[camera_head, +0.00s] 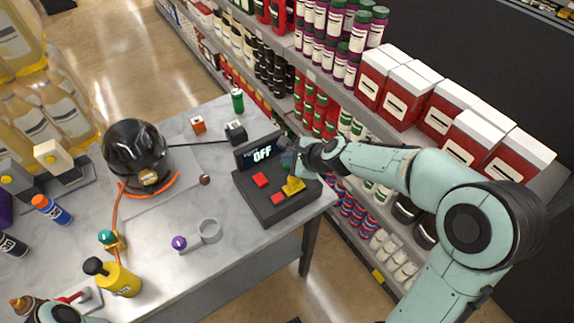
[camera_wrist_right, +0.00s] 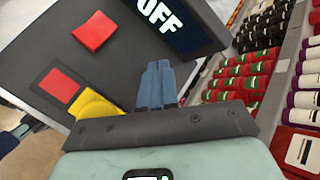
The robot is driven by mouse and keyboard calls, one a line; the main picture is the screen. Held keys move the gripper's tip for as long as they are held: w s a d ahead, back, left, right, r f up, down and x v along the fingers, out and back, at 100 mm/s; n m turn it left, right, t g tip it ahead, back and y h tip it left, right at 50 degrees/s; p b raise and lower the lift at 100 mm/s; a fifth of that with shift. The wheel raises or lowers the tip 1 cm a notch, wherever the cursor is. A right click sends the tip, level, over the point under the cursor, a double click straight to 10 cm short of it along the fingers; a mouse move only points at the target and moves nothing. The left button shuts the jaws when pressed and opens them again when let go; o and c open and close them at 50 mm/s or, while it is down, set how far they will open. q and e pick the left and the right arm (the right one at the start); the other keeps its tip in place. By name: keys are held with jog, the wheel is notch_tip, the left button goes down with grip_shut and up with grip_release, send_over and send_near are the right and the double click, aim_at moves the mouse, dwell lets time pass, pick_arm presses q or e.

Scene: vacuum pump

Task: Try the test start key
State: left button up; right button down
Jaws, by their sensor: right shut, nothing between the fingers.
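A dark control box (camera_head: 267,205) stands near the table's right end. Its tilted display (camera_head: 262,152) reads OFF, also large in the right wrist view (camera_wrist_right: 165,18). On its top are one red key (camera_head: 261,180), a second red key (camera_head: 278,198) and a yellow key (camera_head: 293,186). In the wrist view the yellow key (camera_wrist_right: 95,104) is partly covered by my gripper body. My right gripper (camera_head: 288,163) is shut and empty over the box's right part, below the display; its blue fingertips (camera_wrist_right: 157,72) are together. Whether they touch a key, I cannot tell. No key labels are readable.
A black dome-shaped pump (camera_head: 137,150) with an orange hose stands left of the box. Stocked shelves (camera_head: 390,115) run close behind my right arm.

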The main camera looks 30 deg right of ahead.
jog(key=shift+f+b, duration=0.35)
jog(key=shift+f, duration=0.1)
dwell(0.6)
jog(key=shift+s+f, duration=0.2)
jog(key=shift+f, duration=0.25)
dwell(0.4)
jog(key=shift+w+r+p, duration=0.25)
jog(key=shift+r+p, duration=0.35)
jog(key=shift+r, duration=0.55)
